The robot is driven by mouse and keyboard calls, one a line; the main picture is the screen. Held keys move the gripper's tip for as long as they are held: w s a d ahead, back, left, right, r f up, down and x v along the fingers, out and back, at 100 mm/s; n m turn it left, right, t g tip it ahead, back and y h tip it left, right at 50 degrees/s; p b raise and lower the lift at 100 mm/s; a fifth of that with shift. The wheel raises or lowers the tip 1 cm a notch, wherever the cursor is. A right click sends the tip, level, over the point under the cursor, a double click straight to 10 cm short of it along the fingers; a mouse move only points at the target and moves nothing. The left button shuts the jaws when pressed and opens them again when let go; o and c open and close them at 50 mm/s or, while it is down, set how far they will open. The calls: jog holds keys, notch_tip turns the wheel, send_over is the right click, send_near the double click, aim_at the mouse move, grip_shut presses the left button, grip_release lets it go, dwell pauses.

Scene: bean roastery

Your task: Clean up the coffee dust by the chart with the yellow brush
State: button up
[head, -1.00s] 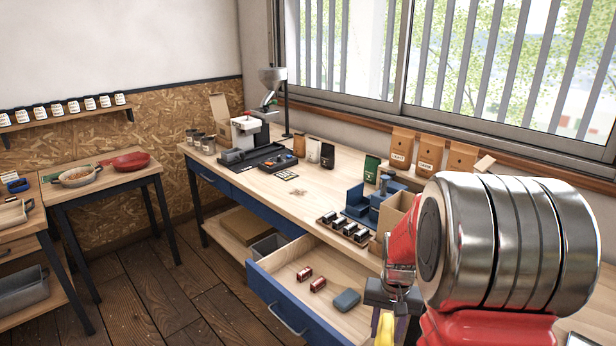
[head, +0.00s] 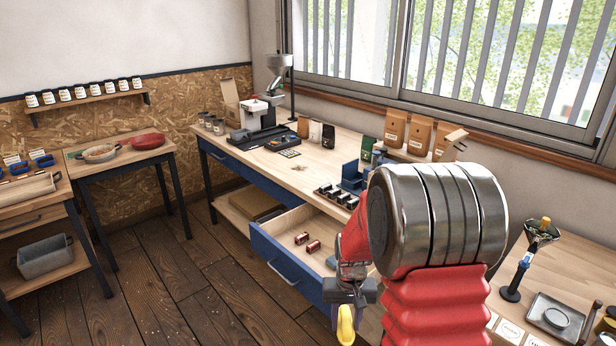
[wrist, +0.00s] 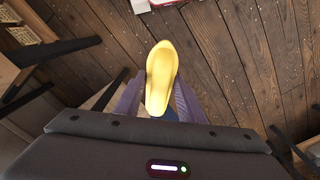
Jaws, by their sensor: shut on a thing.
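The yellow brush (head: 346,325) is held in my gripper (head: 347,292), low in front of the open drawer in the head view. In the wrist view the brush (wrist: 161,72) sits between the two fingers of my gripper (wrist: 157,98), with the floor below it. A faint brown patch that looks like the coffee dust (head: 298,168) lies on the long bench. Just behind it is a small dark-and-white card, probably the chart (head: 289,153). My gripper is well apart from both. My arm hides part of the bench and drawer.
The open drawer (head: 283,272) juts from the bench and holds small red items (head: 302,238). A black tray (head: 262,138) stands behind the card, and a rack of small items (head: 335,196) to the right. A side table (head: 120,152) is at left. The wooden floor is clear.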

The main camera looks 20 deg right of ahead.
jog(key=w+a+f+n, duration=0.1)
jog(key=a+f+n, duration=0.1)
jog(key=a, duration=0.4)
jog(key=w+a+f+n, duration=0.2)
jog(key=a+f, duration=0.2)
jog(key=a, duration=0.3)
jog(key=shift+w+f, duration=0.2)
jog(key=shift+w, duration=0.1)
jog(key=shift+a, duration=0.15)
